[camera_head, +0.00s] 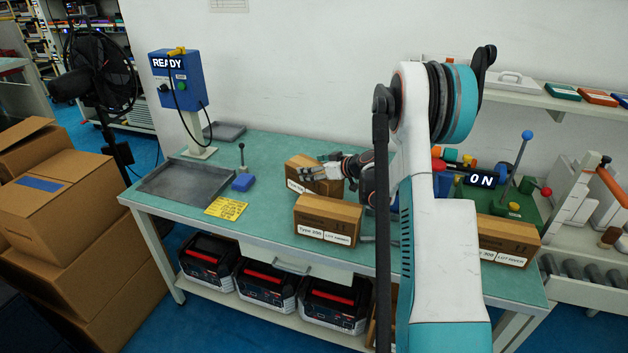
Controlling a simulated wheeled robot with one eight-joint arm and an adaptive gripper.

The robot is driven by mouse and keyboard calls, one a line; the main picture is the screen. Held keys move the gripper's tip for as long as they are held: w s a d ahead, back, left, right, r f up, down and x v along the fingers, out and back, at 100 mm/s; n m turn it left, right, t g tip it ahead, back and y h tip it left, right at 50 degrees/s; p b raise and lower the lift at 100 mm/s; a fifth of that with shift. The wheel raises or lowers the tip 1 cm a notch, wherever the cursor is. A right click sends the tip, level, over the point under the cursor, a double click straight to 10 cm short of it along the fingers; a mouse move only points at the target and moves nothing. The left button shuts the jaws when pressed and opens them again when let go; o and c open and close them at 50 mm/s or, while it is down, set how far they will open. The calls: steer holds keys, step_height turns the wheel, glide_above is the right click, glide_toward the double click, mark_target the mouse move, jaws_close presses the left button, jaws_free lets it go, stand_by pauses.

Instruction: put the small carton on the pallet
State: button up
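A small brown carton (303,165) sits at the middle of the green-topped table, towards the back. My gripper (326,170) is at its right side, with fingers overlapping the carton in the picture. I cannot tell whether they grip it. A second carton (328,208), with white labels, one reading "Type 200", stands just in front of it. A third labelled carton (508,230) is at the table's right, partly hidden by my arm. Which of them is the task's carton is unclear. No pallet can be made out.
A grey tray (165,187), a yellow card (226,208) and a blue lever device (243,182) lie on the left of the table (270,152). Large cartons (60,200) are stacked at the left. A green fixture (515,205) stands at the right.

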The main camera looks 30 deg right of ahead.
steer(key=shift+f+b, duration=0.6)
steer(key=shift+f, duration=1.3)
steer(key=shift+f, duration=0.15)
steer(key=o, duration=1.8)
